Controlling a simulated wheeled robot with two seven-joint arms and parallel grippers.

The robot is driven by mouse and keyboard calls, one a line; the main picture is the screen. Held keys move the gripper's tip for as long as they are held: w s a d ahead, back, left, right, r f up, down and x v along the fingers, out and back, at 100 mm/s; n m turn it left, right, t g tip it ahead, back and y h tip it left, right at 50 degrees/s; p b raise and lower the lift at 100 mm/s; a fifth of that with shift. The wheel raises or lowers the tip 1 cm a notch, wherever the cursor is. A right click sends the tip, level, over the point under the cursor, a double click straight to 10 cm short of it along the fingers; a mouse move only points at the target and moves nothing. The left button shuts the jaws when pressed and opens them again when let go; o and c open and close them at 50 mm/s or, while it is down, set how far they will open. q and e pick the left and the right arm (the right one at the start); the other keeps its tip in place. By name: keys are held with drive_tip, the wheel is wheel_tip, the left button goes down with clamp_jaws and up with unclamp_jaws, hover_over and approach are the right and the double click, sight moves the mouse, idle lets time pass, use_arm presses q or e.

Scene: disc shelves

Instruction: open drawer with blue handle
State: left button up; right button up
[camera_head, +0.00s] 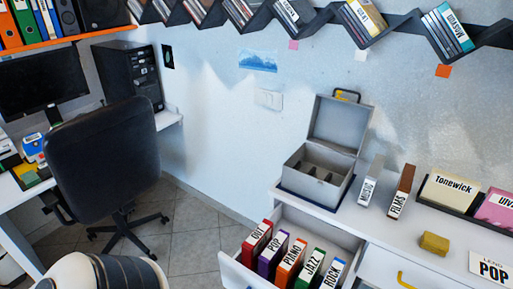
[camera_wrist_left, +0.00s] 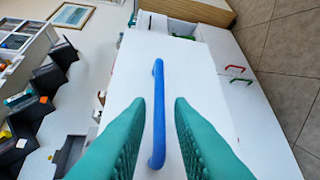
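The blue handle (camera_wrist_left: 158,112) is a long bar on a white drawer front (camera_wrist_left: 215,120), seen in the left wrist view. My left gripper (camera_wrist_left: 161,102) has two teal fingers spread apart, one on each side of the handle in the picture. The fingers are open, with a visible gap to the handle; I cannot tell how far the tips are from the front. My right gripper is not in view.
An open drawer (camera_head: 237,271) holds several labelled cases. A yellow handle (camera_head: 405,281) is on a white front to its right. A grey metal box (camera_head: 318,176) stands open on the counter. Red (camera_wrist_left: 231,68) and green (camera_wrist_left: 241,81) handles show too. A chair (camera_head: 100,150) stands left.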

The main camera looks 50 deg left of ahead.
use_arm(q)
drive_tip(key=shift+v, duration=2.75)
